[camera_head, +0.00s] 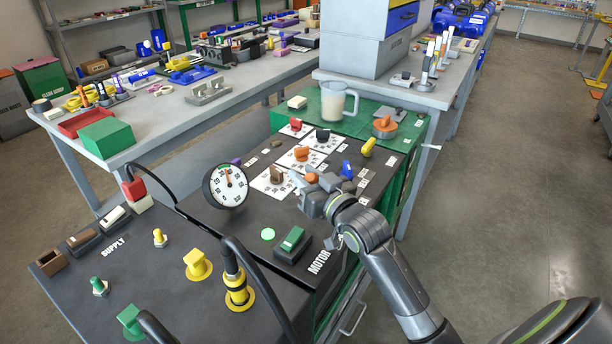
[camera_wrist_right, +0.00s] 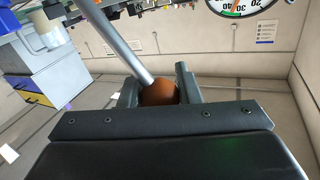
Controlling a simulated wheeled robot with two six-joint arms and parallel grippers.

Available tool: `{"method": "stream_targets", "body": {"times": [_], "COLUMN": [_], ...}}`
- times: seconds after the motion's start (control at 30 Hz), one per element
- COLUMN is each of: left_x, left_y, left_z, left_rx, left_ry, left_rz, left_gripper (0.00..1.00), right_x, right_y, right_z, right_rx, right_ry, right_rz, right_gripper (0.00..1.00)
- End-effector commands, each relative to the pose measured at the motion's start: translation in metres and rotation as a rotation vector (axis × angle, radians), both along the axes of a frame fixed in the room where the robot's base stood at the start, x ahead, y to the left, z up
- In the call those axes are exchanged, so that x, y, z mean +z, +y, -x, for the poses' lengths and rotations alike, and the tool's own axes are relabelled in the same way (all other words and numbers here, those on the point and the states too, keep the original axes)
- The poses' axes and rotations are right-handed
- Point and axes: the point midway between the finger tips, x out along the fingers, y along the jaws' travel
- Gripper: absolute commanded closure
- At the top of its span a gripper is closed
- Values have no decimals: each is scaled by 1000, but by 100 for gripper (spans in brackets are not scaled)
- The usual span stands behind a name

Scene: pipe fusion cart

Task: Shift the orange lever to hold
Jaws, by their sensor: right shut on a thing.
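The orange lever shows in the right wrist view as a round orange-brown knob (camera_wrist_right: 158,92) on a slanted metal rod (camera_wrist_right: 118,40). My right gripper (camera_wrist_right: 158,90) is shut on this knob, one finger on each side. In the head view my right gripper (camera_head: 313,190) is over the right part of the dark panel, and a bit of the orange knob (camera_head: 311,178) shows at its tips. The gripper hides the lever's rod and base there. I cannot read any hold marking. My left gripper is not in view.
A round dial gauge (camera_head: 229,186) stands left of my gripper. White plates with a brown knob (camera_head: 277,174), an orange knob (camera_head: 301,153) and a black knob (camera_head: 323,135) lie close behind it. A blue knob (camera_head: 347,169) and a yellow handle (camera_head: 369,146) are nearby. A clear jug (camera_head: 335,103) stands farther back.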

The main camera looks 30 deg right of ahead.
Motion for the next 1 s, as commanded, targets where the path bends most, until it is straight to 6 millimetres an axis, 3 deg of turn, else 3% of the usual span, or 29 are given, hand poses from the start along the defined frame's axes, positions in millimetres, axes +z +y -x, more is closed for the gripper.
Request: {"method": "stream_targets", "body": {"times": [0.27, 0.6, 1.0], "left_x": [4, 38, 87], "left_y": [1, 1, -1], "left_z": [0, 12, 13], "left_rx": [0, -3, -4], "left_ry": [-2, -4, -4], "left_rz": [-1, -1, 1], "left_gripper": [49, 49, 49], "right_x": [2, 12, 15], "right_y": [-1, -14, -37], "right_z": [0, -8, -22], "right_rx": [0, 1, 0], "right_ry": [3, 70, 179], "right_rz": [-4, -110, -297], "right_gripper": [100, 100, 100]}}
